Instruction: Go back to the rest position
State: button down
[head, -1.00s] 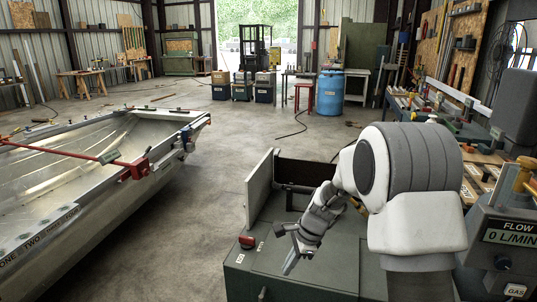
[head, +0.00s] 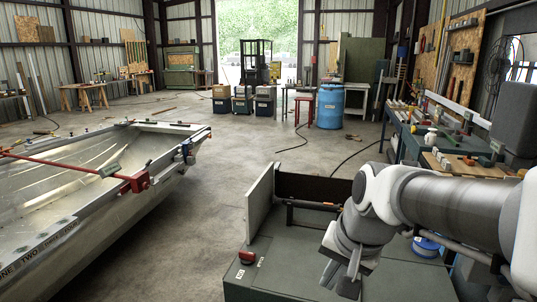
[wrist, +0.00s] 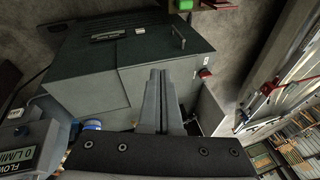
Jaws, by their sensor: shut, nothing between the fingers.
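My gripper (head: 343,277) hangs at the lower right of the head view, over the dark green box-shaped cabinet (head: 290,268). In the wrist view the two fingers of my gripper (wrist: 158,72) lie together, with nothing between them. The cabinet (wrist: 140,50) fills the upper left of the wrist view. My fingertips point toward the cabinet; the exact gap between them cannot be told. The arm reaches in from the right edge of the head view.
A metal boat hull (head: 80,195) with a red clamp bar (head: 65,168) lies to the left. A workbench (head: 440,140) with tools runs along the right wall. A blue barrel (head: 330,105) stands at the back. Open concrete floor (head: 225,170) lies between hull and cabinet.

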jog(key=s+d+r+n+t+h, duration=0.1)
jog(key=s+d+n, duration=0.2)
jog(key=s, duration=0.7)
jog(key=shift+s+d+r+n+t+h, duration=0.15)
jog(key=shift+s+r+n+t+h, duration=0.2)
jog(key=shift+n, duration=0.85)
